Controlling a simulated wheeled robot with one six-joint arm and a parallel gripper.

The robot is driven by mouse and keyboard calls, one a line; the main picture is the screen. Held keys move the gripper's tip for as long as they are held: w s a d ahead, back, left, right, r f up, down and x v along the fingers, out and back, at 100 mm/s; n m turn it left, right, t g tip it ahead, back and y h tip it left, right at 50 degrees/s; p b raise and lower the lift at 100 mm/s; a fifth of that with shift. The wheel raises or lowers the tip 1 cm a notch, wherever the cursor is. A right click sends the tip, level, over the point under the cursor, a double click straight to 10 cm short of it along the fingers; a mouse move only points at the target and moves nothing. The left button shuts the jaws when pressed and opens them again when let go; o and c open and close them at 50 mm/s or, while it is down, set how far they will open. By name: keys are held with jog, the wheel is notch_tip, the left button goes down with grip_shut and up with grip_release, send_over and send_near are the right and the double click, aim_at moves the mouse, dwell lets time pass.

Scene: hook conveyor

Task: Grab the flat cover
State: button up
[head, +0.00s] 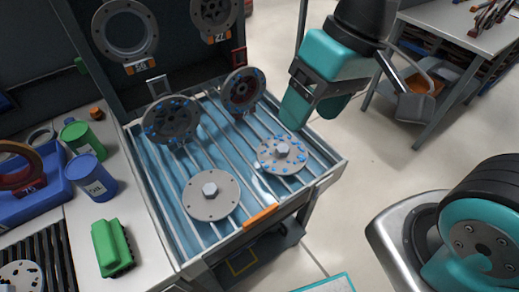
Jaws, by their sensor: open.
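A flat grey round cover (211,194) with a raised hex boss in its middle lies on the rails of the wash tray (163,215), near its front left. A similar flat disc (283,154) with blue spots lies on the rails to its right. I cannot tell for certain which of the two the task means. My gripper (314,112) is teal and dark grey. It is open and empty, above the tray's right edge, up and to the right of the spotted disc and apart from it.
Two blue-spotted flanges (170,120) lean at the tray's back. Ring parts (125,30) hang on the dark panel behind. Blue and green jars (91,177) and a green block (112,247) stand on the left bench.

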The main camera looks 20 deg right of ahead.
jog(key=w+d+f+m+h+b, duration=0.1)
jog(key=w+f+m, duration=0.2)
jog(key=w+m, duration=0.2)
jog(key=w+d+f+m+h, duration=0.1)
jog(key=w+f+m, duration=0.2)
jog(key=w+m, duration=0.25)
jog(key=m+h+b, duration=0.1)
jog(key=m+h, duration=0.1)
jog(key=m, duration=0.6)
send_over(283, 147)
notch_tip(283, 147, down, 15)
jog(key=shift+f, duration=0.1)
jog(key=shift+s+f, duration=0.1)
jog(key=shift+f, duration=3.05)
jog(key=shift+c, duration=0.5)
jog(key=c, duration=1.1)
grip_shut()
jog(key=shift+r, duration=0.2)
